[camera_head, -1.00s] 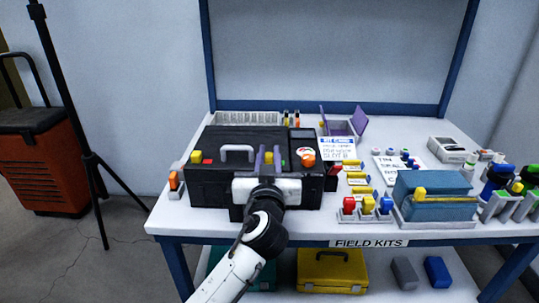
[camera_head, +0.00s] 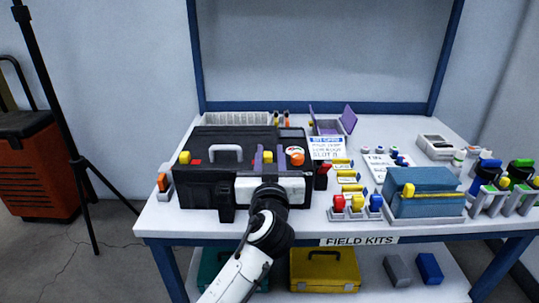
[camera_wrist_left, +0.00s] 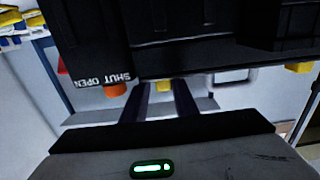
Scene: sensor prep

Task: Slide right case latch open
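The black case (camera_head: 200,190) stands on the table with its grey handle (camera_head: 225,148) on top. Its right latch, a small yellow knob (camera_head: 268,157), lies between the two fingers of my left gripper (camera_head: 268,155), which stands at the case front. In the left wrist view, the yellow knob (camera_wrist_left: 163,86) shows between the spread fingers (camera_wrist_left: 160,98), with gaps beside it, so the gripper looks open. Contact cannot be told. A SHUT OPEN label (camera_wrist_left: 100,80) appears upside down there. The left yellow latch (camera_head: 185,157) is untouched. My right gripper is not in view.
An orange round knob (camera_head: 296,156) sits just right of the fingers on the case. Red, yellow and blue pieces (camera_head: 357,202), a blue box (camera_head: 420,190) and bottles fill the table's right side. An orange-topped item (camera_head: 163,183) stands left of the case.

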